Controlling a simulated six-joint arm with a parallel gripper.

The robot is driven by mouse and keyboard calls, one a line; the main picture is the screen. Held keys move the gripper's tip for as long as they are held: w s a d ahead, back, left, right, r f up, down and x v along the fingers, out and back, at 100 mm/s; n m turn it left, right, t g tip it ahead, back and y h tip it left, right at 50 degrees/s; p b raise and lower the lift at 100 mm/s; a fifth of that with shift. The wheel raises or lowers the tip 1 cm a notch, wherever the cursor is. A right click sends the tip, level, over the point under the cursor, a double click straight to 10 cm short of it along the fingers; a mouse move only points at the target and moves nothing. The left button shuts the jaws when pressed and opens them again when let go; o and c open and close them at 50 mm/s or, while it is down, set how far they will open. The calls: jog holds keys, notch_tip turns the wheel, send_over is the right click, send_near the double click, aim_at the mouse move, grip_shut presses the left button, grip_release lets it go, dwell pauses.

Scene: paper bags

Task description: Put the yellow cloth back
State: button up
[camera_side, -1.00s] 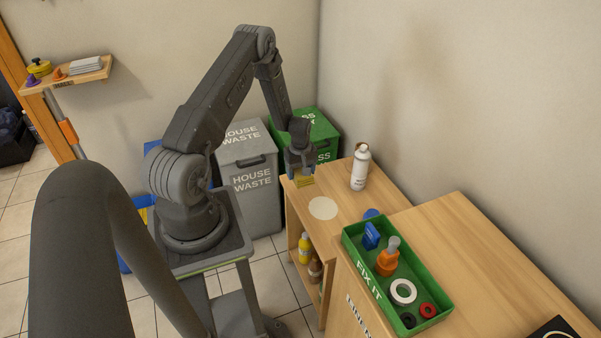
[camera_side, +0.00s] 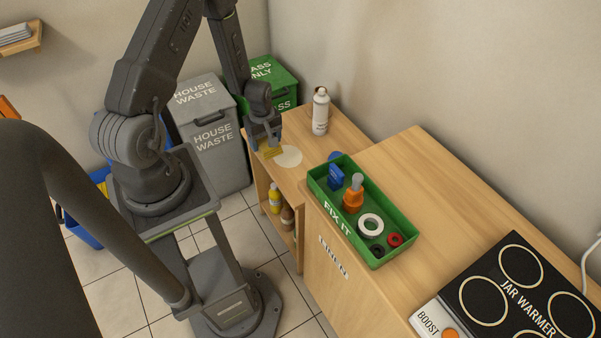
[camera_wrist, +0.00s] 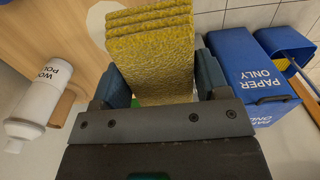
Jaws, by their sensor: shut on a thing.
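The yellow cloth (camera_side: 272,153) is a folded, rough-textured stack of several layers. It fills the space between the jaws in the wrist view (camera_wrist: 150,62). My gripper (camera_side: 267,143) is shut on it, with one blue-grey finger on each side. In the side view they are at the left part of the low wooden bench top (camera_side: 335,131), beside a pale round spot (camera_side: 289,156). I cannot tell whether the cloth touches the bench top.
A white spray can (camera_side: 320,111) stands on the bench behind. The green FIX IT tray (camera_side: 318,198) with tools and rings sits right, then the jar warmer (camera_side: 487,310). Waste bins (camera_side: 214,138) stand at the left. A blue paper bin (camera_wrist: 245,75) shows in the wrist view.

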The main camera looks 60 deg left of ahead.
send_over(301, 176)
notch_tip(301, 176, down, 7)
jog(key=shift+r, duration=0.1)
jog(key=shift+f, duration=1.95)
jog(key=shift+f, duration=0.1)
jog(key=o, duration=0.9)
